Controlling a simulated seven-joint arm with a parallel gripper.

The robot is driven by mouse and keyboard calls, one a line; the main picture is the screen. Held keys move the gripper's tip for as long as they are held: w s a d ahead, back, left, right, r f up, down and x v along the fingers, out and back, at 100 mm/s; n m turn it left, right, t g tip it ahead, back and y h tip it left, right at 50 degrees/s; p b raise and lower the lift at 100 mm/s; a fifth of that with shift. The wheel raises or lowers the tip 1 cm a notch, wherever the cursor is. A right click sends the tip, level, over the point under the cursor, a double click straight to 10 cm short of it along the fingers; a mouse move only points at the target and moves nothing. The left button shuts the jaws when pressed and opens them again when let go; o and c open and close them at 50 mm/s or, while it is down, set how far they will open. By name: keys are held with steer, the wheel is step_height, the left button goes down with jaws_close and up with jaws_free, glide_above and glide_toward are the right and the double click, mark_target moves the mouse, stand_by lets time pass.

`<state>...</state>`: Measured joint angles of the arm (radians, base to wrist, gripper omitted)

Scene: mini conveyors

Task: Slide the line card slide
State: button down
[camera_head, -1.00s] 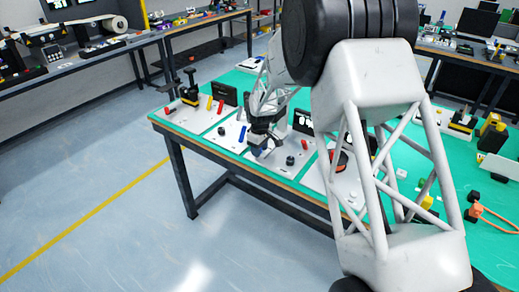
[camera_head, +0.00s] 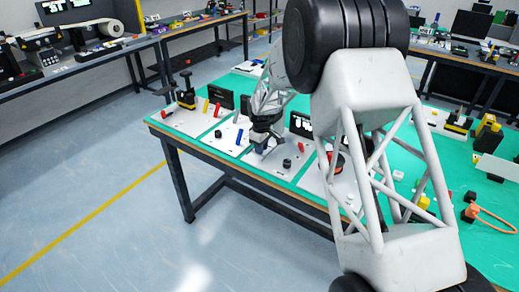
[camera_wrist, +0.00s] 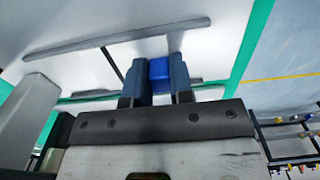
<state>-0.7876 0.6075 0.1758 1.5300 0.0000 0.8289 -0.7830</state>
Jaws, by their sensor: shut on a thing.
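My gripper (camera_wrist: 157,85) is shut on a blue block (camera_wrist: 159,71) in the wrist view. The block sits between the two dark fingers, and most of it is hidden. It may be the grip of the line card slide; I cannot tell for sure. In the wrist view, long grey rails (camera_wrist: 115,38) lie on the pale panel, with a thin dark slot line (camera_wrist: 112,63) running between them. In the head view my gripper (camera_head: 258,146) is low over a white panel near the table's front edge, and the block cannot be made out there.
A blue stick-like part (camera_head: 239,137) stands just left of my gripper. A black knob (camera_head: 287,163) and a red part (camera_head: 301,147) are on its right. Other stations crowd the green table (camera_head: 413,152). The floor in front is clear.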

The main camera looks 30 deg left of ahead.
steer(key=c, duration=1)
jaws_free()
steer(key=shift+r, duration=0.1)
steer(key=shift+r, duration=3.85)
steer(key=c, duration=0.4)
steer(key=shift+s+f, duration=0.1)
steer(key=shift+s, duration=0.2)
steer(key=c, duration=0.4)
steer(key=shift+s+d+f+n+t+h, duration=0.2)
steer(key=shift+s+n+t+h, duration=0.3)
steer(key=shift+n, duration=0.4)
jaws_close()
steer(key=s+a+n+t+y, duration=0.1)
steer(key=s+n+t, duration=0.7)
steer(key=s+n, duration=0.5)
steer(key=n, duration=0.3)
steer(key=shift+s+r, duration=0.2)
steer(key=shift+r, duration=0.05)
